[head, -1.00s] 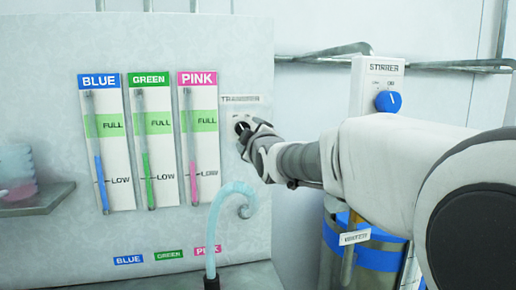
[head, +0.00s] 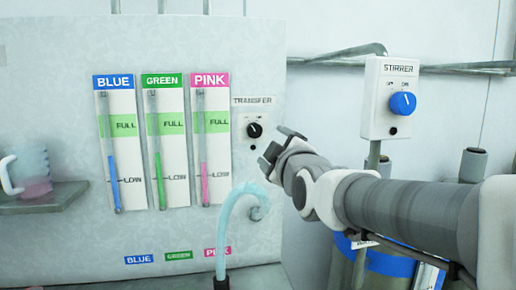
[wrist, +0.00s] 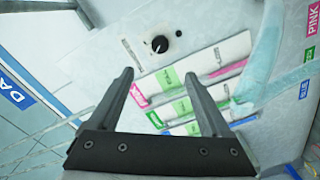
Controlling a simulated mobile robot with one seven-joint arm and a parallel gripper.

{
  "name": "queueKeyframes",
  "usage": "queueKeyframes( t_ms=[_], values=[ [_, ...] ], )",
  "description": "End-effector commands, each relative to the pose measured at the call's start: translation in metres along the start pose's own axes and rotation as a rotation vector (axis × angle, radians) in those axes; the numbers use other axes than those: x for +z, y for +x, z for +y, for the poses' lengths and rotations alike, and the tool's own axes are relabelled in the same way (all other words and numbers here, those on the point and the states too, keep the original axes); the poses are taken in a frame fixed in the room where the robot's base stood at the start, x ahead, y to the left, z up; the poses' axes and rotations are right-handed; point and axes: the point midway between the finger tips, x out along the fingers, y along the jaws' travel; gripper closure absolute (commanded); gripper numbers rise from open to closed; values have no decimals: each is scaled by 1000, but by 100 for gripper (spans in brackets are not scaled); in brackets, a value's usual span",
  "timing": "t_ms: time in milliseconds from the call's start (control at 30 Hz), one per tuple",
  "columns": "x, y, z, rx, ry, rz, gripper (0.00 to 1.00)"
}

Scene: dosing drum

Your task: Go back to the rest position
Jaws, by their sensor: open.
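My gripper (head: 279,148) is open and empty, just right of the black TRANSFER knob (head: 254,130) on the pale panel (head: 60,75) in the head view. A gap shows between the fingers and the knob. In the wrist view the two fingers of my gripper (wrist: 165,85) are spread apart with nothing between them. The knob (wrist: 160,44) shows beyond the fingertips, on the panel. My arm reaches in from the right of the head view.
BLUE (head: 115,150), GREEN (head: 167,150) and PINK (head: 211,150) level gauges are left of the knob. A pale curved hose (head: 222,225) rises below. The STIRRER box (head: 393,125) with a blue knob is at right. A cup (head: 30,168) stands on the left shelf (head: 45,200).

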Motion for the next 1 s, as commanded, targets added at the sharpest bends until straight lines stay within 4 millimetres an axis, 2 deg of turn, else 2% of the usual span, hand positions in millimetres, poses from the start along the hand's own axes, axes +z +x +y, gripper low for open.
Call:
queueKeyframes(
  t_ms=[267, 367, 467, 667, 800, 1000],
  values=[
    [2, -4, 0, -15, 21, -12, 18],
    [11, -16, -3, -66, 86, -56, 18],
    [27, -38, -12, -148, 200, -141, 18],
    [65, -104, -40, -303, 481, -393, 18],
    [89, -159, -61, -369, 670, -605, 18],
    [111, -233, -88, -395, 893, -897, 18]
  ],
)
